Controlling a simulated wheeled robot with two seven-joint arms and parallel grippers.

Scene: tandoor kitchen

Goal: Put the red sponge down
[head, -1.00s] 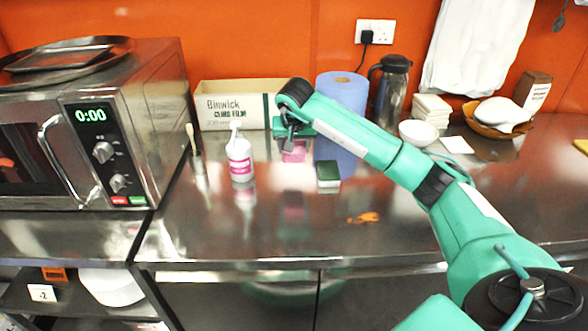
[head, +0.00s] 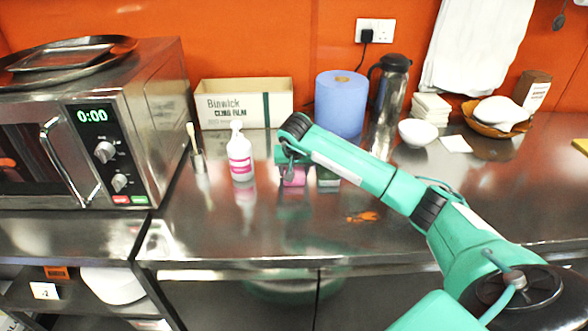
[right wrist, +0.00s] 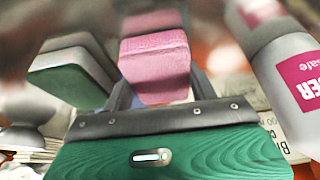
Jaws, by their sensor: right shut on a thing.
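In the right wrist view the sponge (right wrist: 155,62) sits between the fingers. I cannot tell whether its underside touches the counter. My left gripper is not in view.
A dark green sponge (head: 328,179) stands close to the right. A white bottle with a pink label (head: 240,158) stands to the left. A cling film box (head: 240,105) and a blue paper roll (head: 341,103) are behind. The counter front (head: 240,230) is clear.

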